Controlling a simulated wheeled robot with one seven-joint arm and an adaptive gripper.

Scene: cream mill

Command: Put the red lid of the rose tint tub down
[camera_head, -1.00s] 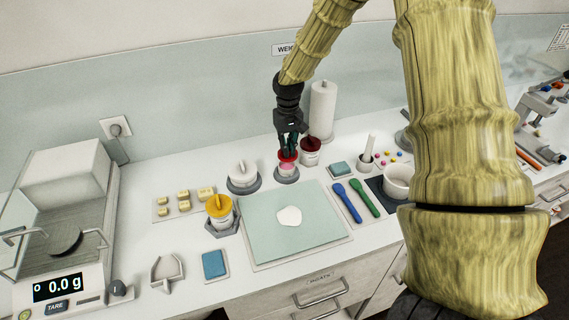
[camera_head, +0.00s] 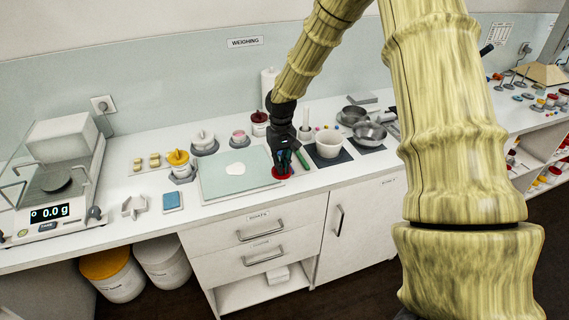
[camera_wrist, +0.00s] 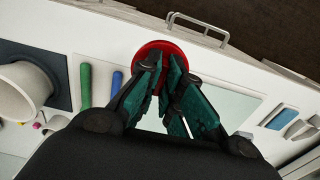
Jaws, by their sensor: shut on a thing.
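My gripper (camera_head: 281,164) is shut on the red lid (camera_head: 281,177), holding it from above. The lid is low over the white counter near its front edge, just right of the pale green mat (camera_head: 212,185). I cannot tell if it touches the counter. In the wrist view the round lid (camera_wrist: 146,49) shows beyond my fingertips (camera_wrist: 165,78), which hide its middle. The rose tint tub (camera_head: 239,139) stands lidless on a grey base behind the mat.
A green spoon (camera_head: 301,158) lies just right of my gripper; a blue one (camera_wrist: 117,82) shows in the wrist view. A white mortar (camera_head: 328,146) stands further right. A dark-red-lidded tub (camera_head: 259,124) is behind. A drawer handle (camera_wrist: 198,27) juts out below the counter edge.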

